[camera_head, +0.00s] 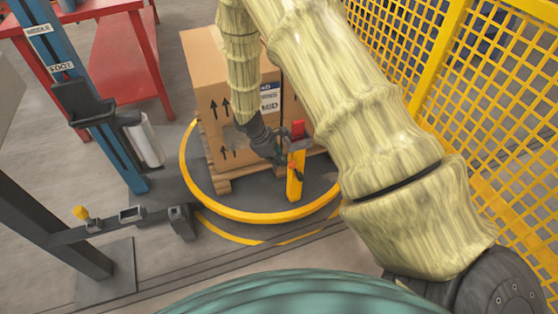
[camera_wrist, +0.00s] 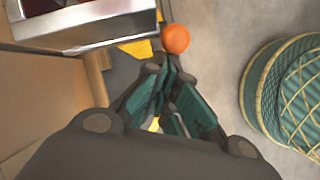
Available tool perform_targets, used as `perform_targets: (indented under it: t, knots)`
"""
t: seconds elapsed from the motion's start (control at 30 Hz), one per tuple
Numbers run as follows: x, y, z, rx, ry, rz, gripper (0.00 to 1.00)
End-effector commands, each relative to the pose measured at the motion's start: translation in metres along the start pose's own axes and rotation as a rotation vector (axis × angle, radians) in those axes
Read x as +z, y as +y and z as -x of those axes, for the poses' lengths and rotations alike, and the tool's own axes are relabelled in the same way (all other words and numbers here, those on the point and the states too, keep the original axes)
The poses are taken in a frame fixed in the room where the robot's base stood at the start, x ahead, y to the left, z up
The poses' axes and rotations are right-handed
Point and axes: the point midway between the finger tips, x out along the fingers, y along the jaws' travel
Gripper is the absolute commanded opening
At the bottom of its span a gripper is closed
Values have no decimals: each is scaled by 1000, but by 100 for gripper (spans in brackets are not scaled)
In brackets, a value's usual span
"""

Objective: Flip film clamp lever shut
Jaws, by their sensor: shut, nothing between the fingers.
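The film clamp is a yellow post (camera_head: 295,185) with a red block (camera_head: 298,129) on top, beside the cardboard box. In the wrist view a metal and red clamp part (camera_wrist: 90,28) fills the upper left. An orange ball knob (camera_wrist: 175,38), seemingly the lever's end, shows to its right. The lever's arm is not clearly visible. My gripper (camera_head: 284,150) is at the post, just below the red block. In the wrist view its fingertips (camera_wrist: 165,68) are together and empty, just below the knob in the picture. I cannot tell whether they touch it.
The cardboard box (camera_head: 205,85) stands on a wooden pallet (camera_head: 222,186) inside a yellow ring (camera_head: 250,216). A yellow mesh fence (camera_head: 505,150) is on the right. A blue column (camera_head: 85,100) and red table (camera_head: 115,65) are on the left. Grey floor lies between.

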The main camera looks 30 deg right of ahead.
Motion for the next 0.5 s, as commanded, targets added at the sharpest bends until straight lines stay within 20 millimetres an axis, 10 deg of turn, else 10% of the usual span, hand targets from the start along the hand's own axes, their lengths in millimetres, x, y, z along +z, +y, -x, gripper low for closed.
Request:
perform_targets:
  t: [0.5]
  knots:
    - [-28,-4,37,-2,2,-9,0]
